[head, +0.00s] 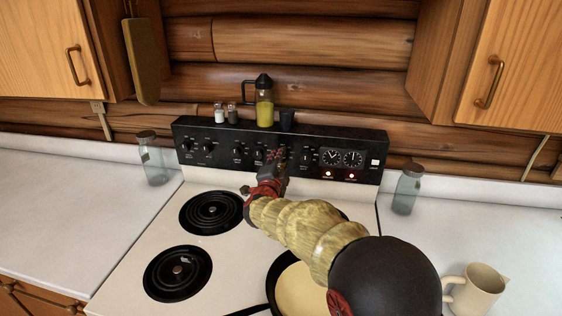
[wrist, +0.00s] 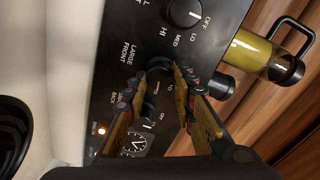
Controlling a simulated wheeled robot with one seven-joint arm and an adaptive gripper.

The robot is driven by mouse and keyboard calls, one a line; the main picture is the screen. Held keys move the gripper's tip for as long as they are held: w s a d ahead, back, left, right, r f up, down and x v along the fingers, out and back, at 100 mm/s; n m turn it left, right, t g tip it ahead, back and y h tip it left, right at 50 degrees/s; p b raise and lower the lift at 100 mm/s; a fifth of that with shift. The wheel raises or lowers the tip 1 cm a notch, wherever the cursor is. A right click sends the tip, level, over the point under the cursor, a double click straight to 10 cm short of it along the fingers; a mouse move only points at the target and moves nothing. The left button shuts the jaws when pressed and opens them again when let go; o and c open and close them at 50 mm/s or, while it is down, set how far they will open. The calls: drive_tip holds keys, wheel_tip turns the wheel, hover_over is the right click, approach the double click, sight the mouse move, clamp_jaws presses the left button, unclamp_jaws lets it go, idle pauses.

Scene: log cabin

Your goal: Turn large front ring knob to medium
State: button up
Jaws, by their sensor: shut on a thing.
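The stove's black control panel (head: 215,135) carries a row of round knobs with white markings. My gripper (head: 271,165) reaches the middle of this panel and hides the knob there in the head view. In the wrist view, my gripper (wrist: 169,67) has its fingertips closed around a dark knob (wrist: 158,63) beside the "LARGE FRONT" label (wrist: 130,60). The fingers hide most of this knob, so I cannot read its pointer. The adjacent knob (wrist: 184,12) shows OFF, MED and HI markings.
An oil bottle (head: 264,106) and two shakers stand on the panel top. Two red lights (head: 351,176) glow below the clock dials (head: 342,158). A pan (head: 296,289) sits below my arm. Glass jars (head: 407,189) (head: 152,159) flank the stove. A mug (head: 474,291) stands at right.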

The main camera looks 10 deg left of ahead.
drive_tip(key=o, duration=1.2)
drive_tip(key=shift+c, duration=0.2)
drive_tip(key=shift+s, duration=0.1)
drive_tip(key=s, duration=1.1)
drive_tip(key=shift+s+a+r, duration=0.2)
drive_tip(key=shift+s+a, duration=0.15)
drive_tip(key=shift+r, duration=0.1)
